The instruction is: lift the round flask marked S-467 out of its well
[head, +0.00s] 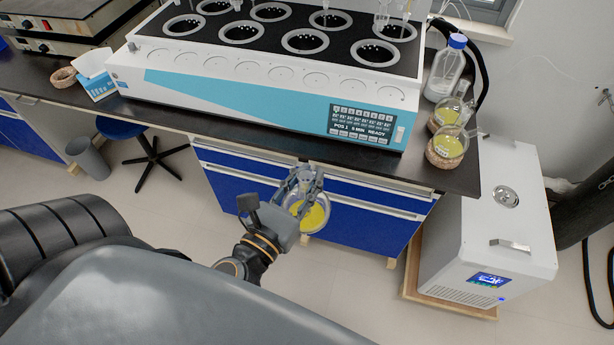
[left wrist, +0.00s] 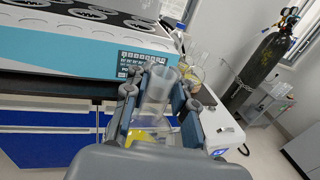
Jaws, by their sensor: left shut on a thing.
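My left gripper (head: 303,183) is shut on the neck of a round flask (head: 311,216) holding yellow liquid. The flask hangs in the air in front of the blue cabinet drawers, clear of the bench. In the left wrist view the clear flask neck (left wrist: 158,88) sits between the two fingers of the gripper (left wrist: 156,100), with some yellow below it. No marking on the flask can be read. The multi distiller (head: 262,90) stands on the bench with several round wells in its black top. My right gripper is not in view.
Two more flasks with yellow liquid stand on cork rings (head: 444,152) at the bench's right end, beside a blue-capped bottle (head: 445,68). A white chiller unit (head: 500,235) stands on the floor at right. A stool (head: 122,128) and grey bin (head: 88,158) are at left.

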